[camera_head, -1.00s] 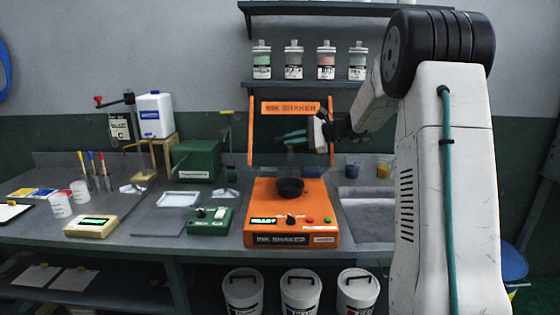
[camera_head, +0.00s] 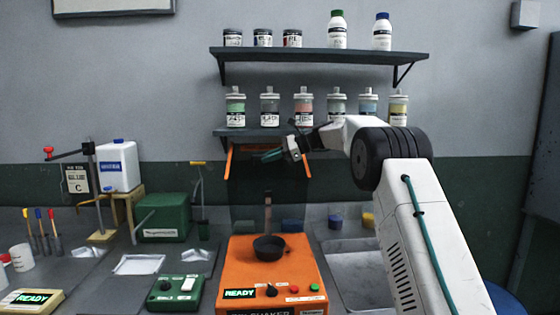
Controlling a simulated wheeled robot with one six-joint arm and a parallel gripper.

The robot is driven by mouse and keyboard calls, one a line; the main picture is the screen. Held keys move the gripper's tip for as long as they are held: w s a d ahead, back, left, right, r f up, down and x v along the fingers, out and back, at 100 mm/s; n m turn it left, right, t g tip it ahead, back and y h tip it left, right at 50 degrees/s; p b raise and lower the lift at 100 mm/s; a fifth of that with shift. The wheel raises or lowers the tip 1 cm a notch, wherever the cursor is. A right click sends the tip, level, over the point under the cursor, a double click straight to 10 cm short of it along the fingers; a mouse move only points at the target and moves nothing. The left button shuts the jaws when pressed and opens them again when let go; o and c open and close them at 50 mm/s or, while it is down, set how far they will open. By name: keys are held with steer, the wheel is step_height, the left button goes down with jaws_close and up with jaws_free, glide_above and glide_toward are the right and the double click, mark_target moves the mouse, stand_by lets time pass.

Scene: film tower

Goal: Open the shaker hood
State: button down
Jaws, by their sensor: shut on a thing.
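The orange ink shaker (camera_head: 290,270) stands on the bench with a dark round cup (camera_head: 268,248) on top. Its hood (camera_head: 229,162) stands raised at the back of the shaker. It has orange side bars and a dark see-through panel, and its top bar is mostly hidden. My gripper (camera_head: 265,155) has teal fingers and is up at the hood's upper part, below the lower shelf. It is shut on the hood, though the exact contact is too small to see. My white arm reaches in from the right.
The lower shelf (camera_head: 250,132) with several ink bottles is just above my gripper. A higher shelf (camera_head: 320,54) holds jars and bottles. A green control box (camera_head: 175,292) and a white tray (camera_head: 139,264) lie left of the shaker. A sink (camera_head: 358,280) is on the right.

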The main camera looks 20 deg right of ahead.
steer(key=shift+w, duration=0.3)
steer(key=c, duration=1.5)
jaws_free()
steer(key=shift+d, duration=0.1)
steer(key=v, duration=0.7)
steer(key=shift+d+r, duration=0.1)
steer(key=shift+d, duration=0.25)
